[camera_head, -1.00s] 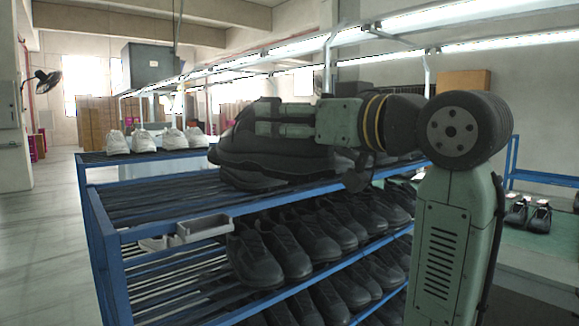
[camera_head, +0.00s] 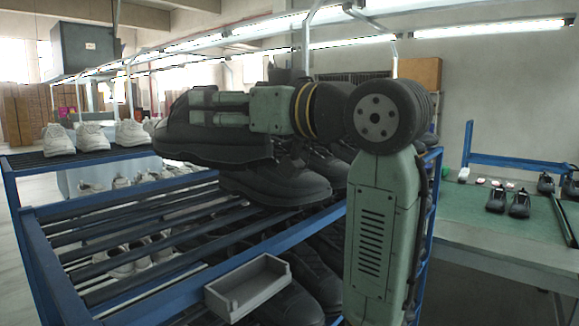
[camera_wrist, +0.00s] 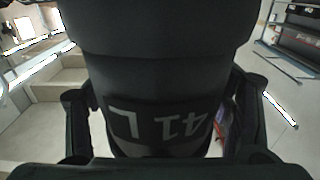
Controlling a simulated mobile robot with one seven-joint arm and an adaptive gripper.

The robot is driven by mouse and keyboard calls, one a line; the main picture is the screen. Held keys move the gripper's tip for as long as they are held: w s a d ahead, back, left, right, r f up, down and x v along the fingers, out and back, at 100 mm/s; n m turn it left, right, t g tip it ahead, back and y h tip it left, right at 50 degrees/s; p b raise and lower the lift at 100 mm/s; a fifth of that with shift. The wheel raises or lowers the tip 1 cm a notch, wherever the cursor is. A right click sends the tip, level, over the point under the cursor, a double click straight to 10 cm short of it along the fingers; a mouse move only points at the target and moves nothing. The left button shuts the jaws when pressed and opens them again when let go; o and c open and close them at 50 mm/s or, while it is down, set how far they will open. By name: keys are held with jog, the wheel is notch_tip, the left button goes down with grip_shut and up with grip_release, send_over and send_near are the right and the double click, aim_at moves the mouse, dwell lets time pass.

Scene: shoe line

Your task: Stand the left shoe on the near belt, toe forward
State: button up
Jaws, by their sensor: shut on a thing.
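A black shoe (camera_wrist: 160,60) fills the wrist view, with "41" and "L" printed in light grey on its surface. My gripper (camera_wrist: 166,112) is shut on it, with one dark finger on each side. In the head view the same held shoe (camera_head: 215,147) is left of centre, partly covered by my arm, raised in front of the blue rack.
The blue rack (camera_head: 140,292) stands close in front, with black shoes (camera_head: 275,180) on it and a grey tray (camera_head: 247,287) at its edge. White shoes (camera_head: 90,137) sit further left. The near part of the green surface looks bare.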

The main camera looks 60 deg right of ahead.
aim_at(234, 135)
jog(key=f, duration=0.4)
jog(key=shift+s+p, duration=0.2)
jog(key=shift+p, duration=0.2)
jog(key=shift+w+f+p, duration=0.1)
jog(key=shift+f+p, duration=0.4)
jog(key=shift+f, duration=2.25)
jog(key=o, duration=1.9)
jog(key=shift+f, duration=0.15)
jog(key=shift+c, duration=0.2)
